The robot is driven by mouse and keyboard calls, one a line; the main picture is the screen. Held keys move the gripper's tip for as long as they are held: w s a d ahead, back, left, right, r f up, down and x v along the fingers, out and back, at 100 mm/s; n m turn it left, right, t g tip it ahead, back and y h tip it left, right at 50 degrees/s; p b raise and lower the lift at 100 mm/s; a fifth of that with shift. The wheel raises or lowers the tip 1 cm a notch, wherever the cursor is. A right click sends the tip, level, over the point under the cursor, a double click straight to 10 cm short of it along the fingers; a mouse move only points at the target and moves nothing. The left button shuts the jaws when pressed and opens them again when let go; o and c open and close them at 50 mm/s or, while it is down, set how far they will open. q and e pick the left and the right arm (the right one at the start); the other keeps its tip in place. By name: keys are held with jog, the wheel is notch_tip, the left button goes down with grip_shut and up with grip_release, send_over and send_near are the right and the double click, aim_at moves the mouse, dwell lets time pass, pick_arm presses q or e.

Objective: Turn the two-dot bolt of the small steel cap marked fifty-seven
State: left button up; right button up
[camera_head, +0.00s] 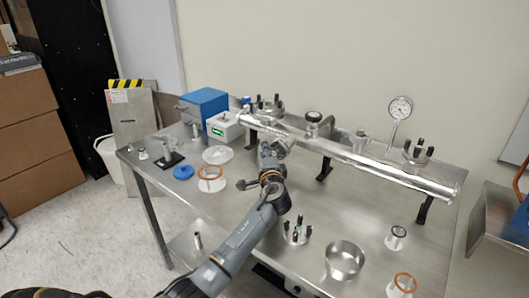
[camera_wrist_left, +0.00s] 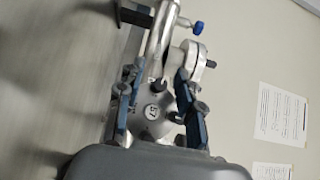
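The small steel cap (camera_wrist_left: 153,112) shows in the left wrist view, with a round white label that appears to read 57. Dark bolt heads ring it, one of them (camera_wrist_left: 158,88) at its upper edge; their dot marks are too small to read. My left gripper (camera_wrist_left: 158,80) is open, with one blue-grey finger on each side of the cap; I cannot tell if either touches a bolt. In the head view my left gripper (camera_head: 274,152) is at the left part of the steel tube (camera_head: 350,158), and hides the cap there. My right gripper is not in view.
A dial gauge (camera_head: 400,108) rises behind the tube. The table centre right is mostly clear.

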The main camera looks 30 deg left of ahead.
pick_arm(q)
grip_shut()
jog(key=shift+r+n+g+h+p, duration=0.3)
jog(key=shift+n+p, duration=0.1)
jog(key=shift+p, duration=0.7)
jog(key=shift+f, duration=0.25)
grip_release()
